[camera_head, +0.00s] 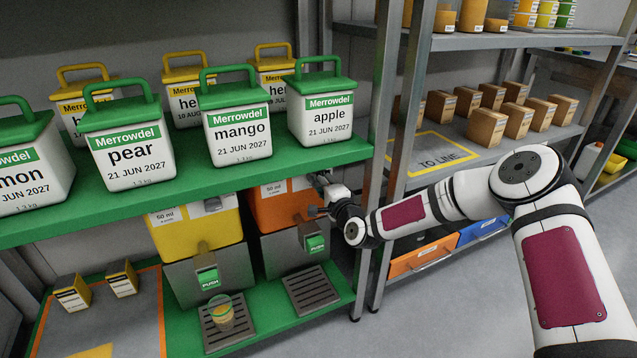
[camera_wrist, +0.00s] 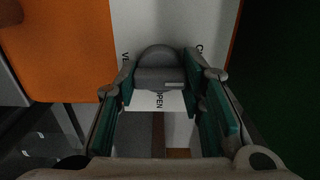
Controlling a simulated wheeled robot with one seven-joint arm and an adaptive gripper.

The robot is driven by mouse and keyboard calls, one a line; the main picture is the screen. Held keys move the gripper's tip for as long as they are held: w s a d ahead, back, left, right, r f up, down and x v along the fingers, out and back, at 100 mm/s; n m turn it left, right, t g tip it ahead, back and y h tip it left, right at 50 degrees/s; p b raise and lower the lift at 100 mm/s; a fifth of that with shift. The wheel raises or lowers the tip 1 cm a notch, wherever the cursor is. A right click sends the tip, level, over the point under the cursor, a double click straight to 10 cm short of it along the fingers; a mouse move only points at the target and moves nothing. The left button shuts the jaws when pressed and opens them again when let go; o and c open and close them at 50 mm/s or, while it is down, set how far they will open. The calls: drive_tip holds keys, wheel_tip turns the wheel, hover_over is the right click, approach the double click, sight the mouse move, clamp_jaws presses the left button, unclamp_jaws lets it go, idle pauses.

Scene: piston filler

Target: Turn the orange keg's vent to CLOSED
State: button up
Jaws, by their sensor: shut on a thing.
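The orange keg (camera_head: 283,207) stands on the lower green shelf with a grey base and a green PUSH button (camera_head: 315,243). My gripper (camera_head: 320,207) is at the keg's right side in the head view. In the wrist view, my gripper (camera_wrist: 167,90) has its green-padded fingers shut on the grey rounded vent knob (camera_wrist: 157,56). The knob sits on a white label plate (camera_wrist: 170,18) beside orange wall. OPEN reads below the knob; the words at left and right are partly hidden. A small pale mark shows on the knob's lower right.
A yellow keg (camera_head: 203,232) stands to the left, with a cup (camera_head: 221,312) on its drip grate. The green shelf (camera_head: 255,171) with labelled tubs is above the kegs. A metal post (camera_head: 375,150) stands close right of my gripper.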

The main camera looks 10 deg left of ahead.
idle(0.3)
drive_tip(key=o, duration=1.2)
drive_tip(key=shift+c, duration=0.2)
drive_tip(key=v, duration=1.2)
